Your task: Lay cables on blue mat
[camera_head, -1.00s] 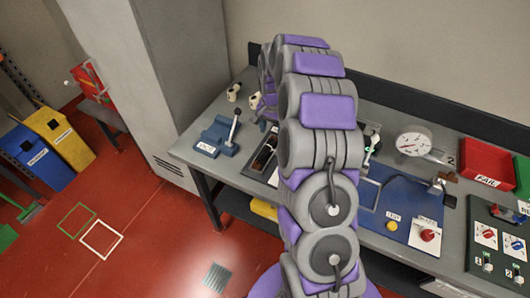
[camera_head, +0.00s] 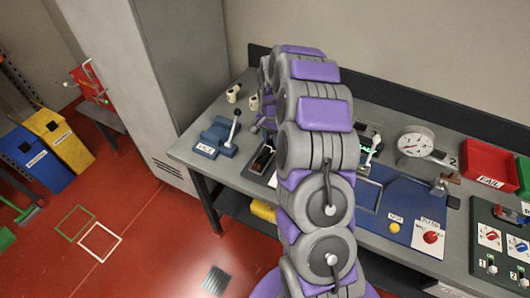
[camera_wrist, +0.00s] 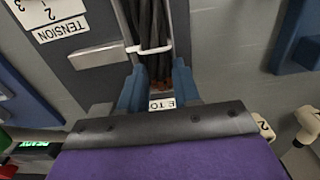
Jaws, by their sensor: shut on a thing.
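The cables (camera_wrist: 150,28) are a dark bundle lying lengthwise in a dark tray (camera_wrist: 98,58) in the wrist view. A white band crosses them. My gripper (camera_wrist: 156,82) has its two blue fingers on either side of the bundle's near end and is shut on it. Its grip is partly hidden by a label and the gripper body. In the head view my arm hides the gripper and much of the tray (camera_head: 262,160). A blue mat-like surface (camera_head: 372,195) lies on the bench right of my arm.
A blue vice (camera_head: 215,138) and cream cups (camera_head: 233,93) stand left of my arm. A gauge (camera_head: 414,143), a yellow button (camera_head: 394,227), a red knob (camera_head: 431,237) and a red FAIL tray (camera_head: 490,165) are on the right. A dark ledge (camera_head: 400,95) runs along the back.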

